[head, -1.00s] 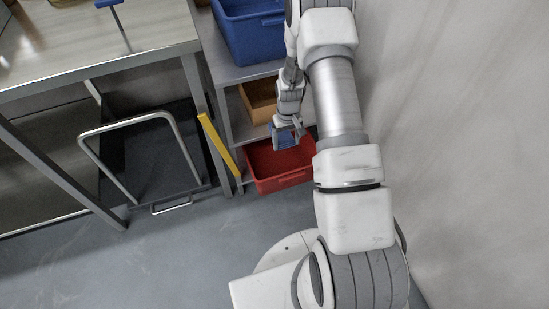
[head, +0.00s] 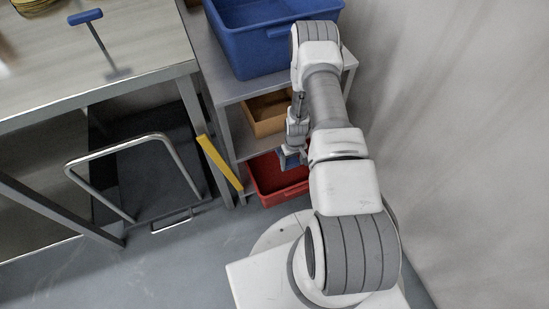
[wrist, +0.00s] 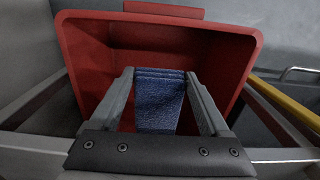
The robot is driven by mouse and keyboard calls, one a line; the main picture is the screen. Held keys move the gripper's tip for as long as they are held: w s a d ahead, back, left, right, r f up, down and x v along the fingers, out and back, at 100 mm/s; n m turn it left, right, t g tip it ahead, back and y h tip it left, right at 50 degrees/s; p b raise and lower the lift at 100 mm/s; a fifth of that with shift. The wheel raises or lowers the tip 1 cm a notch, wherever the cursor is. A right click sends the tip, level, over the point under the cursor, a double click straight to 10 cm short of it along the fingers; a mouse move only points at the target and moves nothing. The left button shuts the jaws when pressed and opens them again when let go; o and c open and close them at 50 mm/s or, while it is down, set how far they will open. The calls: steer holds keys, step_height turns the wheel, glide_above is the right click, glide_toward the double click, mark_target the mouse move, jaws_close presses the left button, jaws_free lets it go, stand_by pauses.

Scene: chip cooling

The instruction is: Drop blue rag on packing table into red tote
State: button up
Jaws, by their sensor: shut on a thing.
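The blue rag (wrist: 160,100) is folded and hangs between the two fingers of my gripper (wrist: 160,78) in the wrist view. My gripper is shut on it. The red tote (wrist: 232,52) lies beyond the rag, and its open mouth faces the wrist camera. In the head view the red tote (head: 268,192) sits on the lowest level of the shelf. There my gripper (head: 291,163) is over the tote's mouth, with a bit of blue rag (head: 288,161) showing. My arm hides the tote's right part. I cannot tell whether the rag touches the tote.
A blue tote (head: 262,62) stands on the shelf top, and a tan bin (head: 262,122) on the middle level. A yellow bar (head: 219,163) is left of the red tote. A cart with a metal handle (head: 120,145) stands under the table (head: 150,50). A wall is on the right.

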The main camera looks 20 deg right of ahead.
steer(key=shift+w+f, duration=0.1)
steer(key=shift+w, duration=0.05)
steer(key=b, duration=0.7)
glide_above(290, 184)
steer(key=s+a, duration=0.1)
steer(key=s, duration=0.1)
step_height(290, 184, down, 18)
steer(key=shift+w+r, duration=0.1)
steer(key=shift+f, duration=0.6)
steer(key=o, duration=1.3)
step_height(290, 184, up, 13)
steer(key=p, duration=0.5)
steer(key=shift+r, duration=0.1)
